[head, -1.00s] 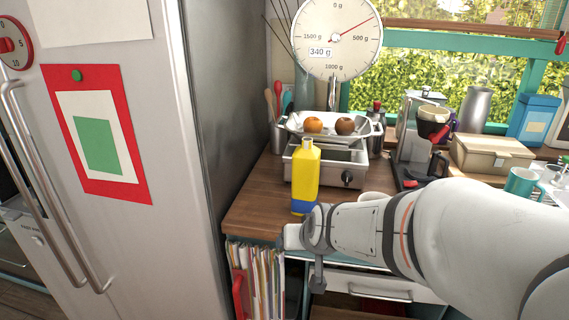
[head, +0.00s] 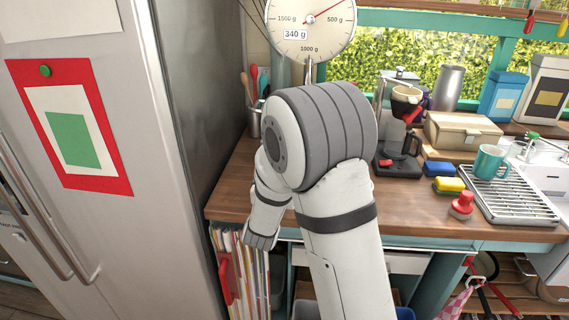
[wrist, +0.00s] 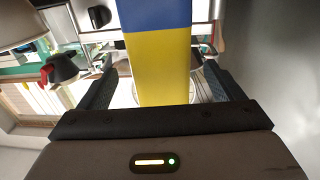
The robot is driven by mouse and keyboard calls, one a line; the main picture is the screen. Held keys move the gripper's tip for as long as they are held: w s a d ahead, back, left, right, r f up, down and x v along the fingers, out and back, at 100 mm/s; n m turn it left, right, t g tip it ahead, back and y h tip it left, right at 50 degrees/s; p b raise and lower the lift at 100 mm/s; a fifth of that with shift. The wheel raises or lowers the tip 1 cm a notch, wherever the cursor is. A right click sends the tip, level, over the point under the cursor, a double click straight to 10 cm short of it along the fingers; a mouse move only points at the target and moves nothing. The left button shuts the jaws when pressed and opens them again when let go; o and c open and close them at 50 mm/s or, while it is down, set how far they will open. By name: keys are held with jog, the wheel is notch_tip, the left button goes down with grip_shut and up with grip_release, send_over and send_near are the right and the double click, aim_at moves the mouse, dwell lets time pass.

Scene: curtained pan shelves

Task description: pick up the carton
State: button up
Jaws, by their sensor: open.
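The carton (wrist: 160,65) is yellow with a blue band and fills the middle of the wrist view, where the picture looks upside down. In the head view my arm hides it. My gripper (wrist: 161,62) is open, with one dark finger to each side of the carton. Gaps show beside the carton, and the fingers do not look closed on it. The head view does not show the fingers clearly.
A kitchen scale (head: 312,25) stands behind my arm, its pan hidden. A tall fridge (head: 170,120) borders the counter at left. Front counter (head: 415,210) is partly clear.

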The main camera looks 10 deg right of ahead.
jog(key=p+x, duration=0.2)
jog(key=x, duration=0.4)
jog(key=shift+c, duration=0.6)
jog(key=c, duration=0.9)
